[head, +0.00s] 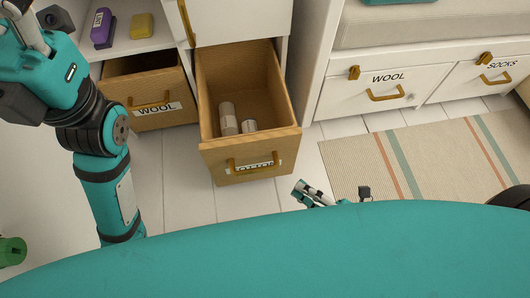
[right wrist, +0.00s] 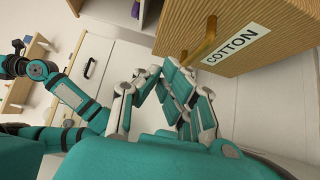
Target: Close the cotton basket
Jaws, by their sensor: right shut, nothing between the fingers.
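The cotton basket (head: 250,158) is a wooden drawer pulled well out of the white unit, with a brass handle and a label on its front. Two pale cylinders, one tall (head: 228,118) and one short (head: 248,126), stand inside it. Its COTTON label (right wrist: 236,46) reads clearly in the right wrist view, beside the handle (right wrist: 201,42). My right gripper (head: 302,188) shows just in front of the basket's right front corner, apart from it. In the right wrist view its fingers (right wrist: 162,70) are shut, empty and near the handle.
A wooden WOOL basket (head: 155,122) stands slightly out at the left. White WOOL (head: 385,92) and SOCKS (head: 488,82) drawers are closed at the right. A striped rug (head: 350,165) lies on the white plank floor. A green object (head: 12,251) is at lower left.

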